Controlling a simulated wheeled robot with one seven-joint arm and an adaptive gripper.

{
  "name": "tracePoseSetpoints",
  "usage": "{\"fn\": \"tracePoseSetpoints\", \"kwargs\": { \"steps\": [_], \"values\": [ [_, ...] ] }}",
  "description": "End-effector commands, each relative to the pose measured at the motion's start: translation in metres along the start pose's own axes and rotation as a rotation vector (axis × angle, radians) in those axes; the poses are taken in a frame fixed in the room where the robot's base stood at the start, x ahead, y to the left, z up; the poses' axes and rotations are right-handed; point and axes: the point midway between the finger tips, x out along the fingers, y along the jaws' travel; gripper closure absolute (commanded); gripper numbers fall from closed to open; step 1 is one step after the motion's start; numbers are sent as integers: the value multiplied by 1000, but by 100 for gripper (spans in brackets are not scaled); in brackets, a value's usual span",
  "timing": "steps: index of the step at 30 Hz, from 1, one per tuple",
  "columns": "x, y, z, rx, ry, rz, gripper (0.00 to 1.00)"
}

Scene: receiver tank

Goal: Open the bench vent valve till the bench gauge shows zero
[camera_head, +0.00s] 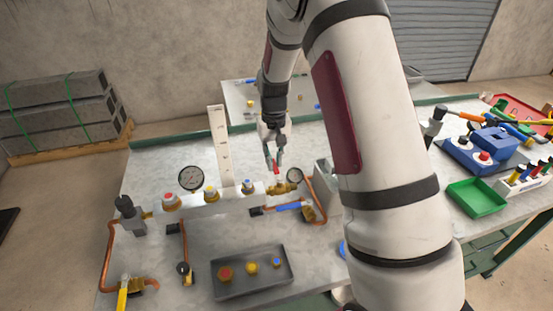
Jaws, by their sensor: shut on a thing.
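My gripper (274,160) points down over the back of the bench, shut on a small red handle (277,171). The handle stands just above a brass valve body (281,188) at the right end of the pale manifold; this looks like the vent valve. A small round gauge (295,176) sits right beside it. A larger round gauge (191,178) stands at the manifold's left. Both needles are too small to read, and I cannot tell which is the bench gauge. The fingers partly hide the handle.
A blue-handled valve (291,206) and copper pipe lie just right and below. Red, yellow and blue-capped fittings line the manifold (228,197). A dark tray (252,284) holds coloured caps in front. A green bin (476,196) is at right. My arm hides the bench's middle right.

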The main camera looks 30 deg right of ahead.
Motion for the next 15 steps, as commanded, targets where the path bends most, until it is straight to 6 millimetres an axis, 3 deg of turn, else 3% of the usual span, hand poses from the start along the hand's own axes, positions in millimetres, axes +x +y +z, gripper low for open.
{"fn": "tracePoseSetpoints", "kwargs": {
  "steps": [15],
  "values": [
    [0, -2, 0, -34, 1, 0, 100]
  ]
}}
